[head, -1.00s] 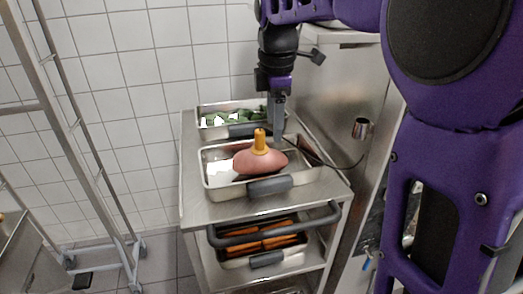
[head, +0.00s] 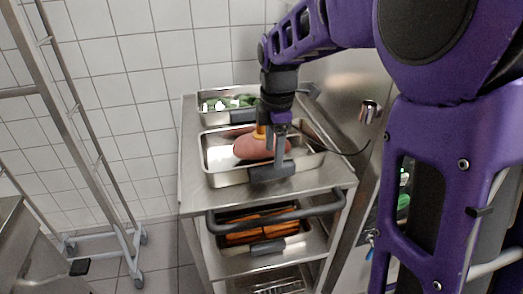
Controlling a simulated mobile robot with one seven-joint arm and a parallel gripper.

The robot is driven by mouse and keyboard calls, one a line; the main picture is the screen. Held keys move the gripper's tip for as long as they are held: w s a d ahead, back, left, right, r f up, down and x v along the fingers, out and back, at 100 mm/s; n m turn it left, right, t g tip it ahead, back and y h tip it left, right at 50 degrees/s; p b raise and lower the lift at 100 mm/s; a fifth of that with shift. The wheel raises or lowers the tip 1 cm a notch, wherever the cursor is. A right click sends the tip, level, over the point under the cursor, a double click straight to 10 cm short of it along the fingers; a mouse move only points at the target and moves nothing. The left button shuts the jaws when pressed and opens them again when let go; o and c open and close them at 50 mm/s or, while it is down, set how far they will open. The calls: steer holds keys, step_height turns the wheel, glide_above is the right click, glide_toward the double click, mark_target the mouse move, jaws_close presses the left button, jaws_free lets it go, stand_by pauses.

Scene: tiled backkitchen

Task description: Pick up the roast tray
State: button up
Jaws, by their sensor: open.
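The roast tray (head: 217,181) is a shallow steel pan with a dark grey handle (head: 271,172) on its near side. It stands on the top of a steel cart. A pink roast (head: 250,148) with a yellow-orange top lies in it. My gripper (head: 279,160) points down over the near right part of the tray, close to the near handle. It is open and its fingers partly cover the roast. I cannot tell whether the fingers touch the handle.
A second steel tray with green vegetables (head: 228,103) stands behind on the cart top (head: 312,183). A tray with orange pieces (head: 262,233) sits on the shelf below. The cart's dark push bar (head: 278,217) runs along its front. A metal rack (head: 85,150) stands left, a steel cabinet right.

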mark_target(271, 165)
steer(key=f, duration=0.3)
steer(key=f+b, duration=0.1)
steer(key=f, duration=0.1)
steer(key=shift+w+a+f, duration=0.15)
steer(key=shift+w+a, duration=0.05)
steer(key=shift+a, duration=0.05)
jaws_close()
stand_by(1.1)
steer(key=shift+w+r, duration=0.1)
steer(key=shift+r, duration=0.1)
